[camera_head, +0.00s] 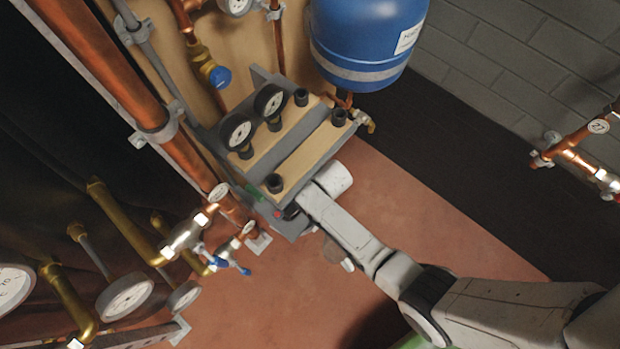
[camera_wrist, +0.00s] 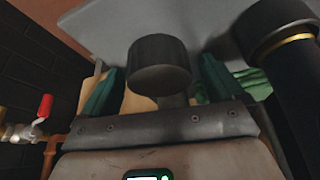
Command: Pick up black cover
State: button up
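A short black cylindrical cover (camera_wrist: 160,62) is in the middle of the wrist view, in front of a grey plate. My gripper (camera_wrist: 160,75) is open, with one green finger on each side of this cover. Narrow gaps show between cover and fingers, so it does not look held. In the head view, black covers stand on the pump unit: one at the near corner (camera_head: 274,184), two at the far end (camera_head: 301,97) (camera_head: 339,117). My arm reaches the unit's near right side there; my fingertips are hidden. I cannot tell for sure which cover is between the fingers.
The grey and tan unit (camera_head: 305,160) carries two round gauges (camera_head: 237,133) (camera_head: 270,101). A blue tank (camera_head: 367,40) is behind it. Copper pipes and valves (camera_head: 190,235) run along the left. A dark cylinder with a brass ring (camera_wrist: 284,40) is close on the wrist view's right.

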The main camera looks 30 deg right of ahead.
jog(key=c, duration=1)
